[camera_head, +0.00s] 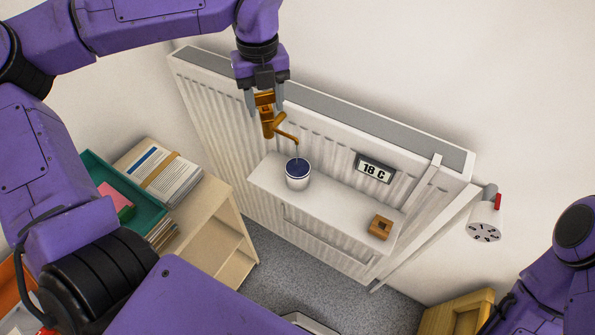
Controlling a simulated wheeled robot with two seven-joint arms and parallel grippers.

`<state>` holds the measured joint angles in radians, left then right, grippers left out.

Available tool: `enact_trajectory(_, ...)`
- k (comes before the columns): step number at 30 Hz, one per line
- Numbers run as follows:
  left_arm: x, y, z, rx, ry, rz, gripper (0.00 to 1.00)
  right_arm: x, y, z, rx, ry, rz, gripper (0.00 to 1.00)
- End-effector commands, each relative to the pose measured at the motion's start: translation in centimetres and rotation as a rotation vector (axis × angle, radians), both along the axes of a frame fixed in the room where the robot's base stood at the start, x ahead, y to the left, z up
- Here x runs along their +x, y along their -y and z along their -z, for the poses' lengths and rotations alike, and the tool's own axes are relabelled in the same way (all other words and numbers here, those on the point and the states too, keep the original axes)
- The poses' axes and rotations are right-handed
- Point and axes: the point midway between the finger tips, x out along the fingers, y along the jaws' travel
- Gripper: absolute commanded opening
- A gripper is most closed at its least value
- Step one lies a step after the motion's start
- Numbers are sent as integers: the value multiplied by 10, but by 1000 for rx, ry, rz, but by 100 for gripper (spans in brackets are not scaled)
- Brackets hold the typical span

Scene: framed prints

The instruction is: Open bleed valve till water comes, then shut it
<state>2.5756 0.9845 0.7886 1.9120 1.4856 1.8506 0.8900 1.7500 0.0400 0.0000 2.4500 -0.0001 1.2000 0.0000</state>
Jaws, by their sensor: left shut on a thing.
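The brass bleed valve (267,125) sits at the upper left of the white radiator (215,100), its spout (287,134) pointing down to the right. My left gripper (264,100) comes from above and is shut on the top of the valve. A thin pale stream (297,151) seems to run from the spout's tip to the cup below. The white cup (297,182) stands upright on a white shelf (335,205) under the spout, with dark blue liquid showing inside. My right gripper is not in view; only part of that arm shows at the lower right.
A display (375,168) reading "18 C" is on the radiator's front. A small wooden block (380,227) lies on the shelf. A white dial knob (485,222) with a red part is at right. A wooden cabinet (215,215) with papers and a green tray (140,212) stands at left.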

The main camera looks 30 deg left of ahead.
Motion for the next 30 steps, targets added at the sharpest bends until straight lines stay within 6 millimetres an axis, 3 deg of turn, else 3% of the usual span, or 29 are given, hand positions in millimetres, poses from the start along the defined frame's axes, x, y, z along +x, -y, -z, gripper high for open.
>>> enact_trajectory(30,0,0,-3,0,-2,491,18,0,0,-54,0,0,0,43)
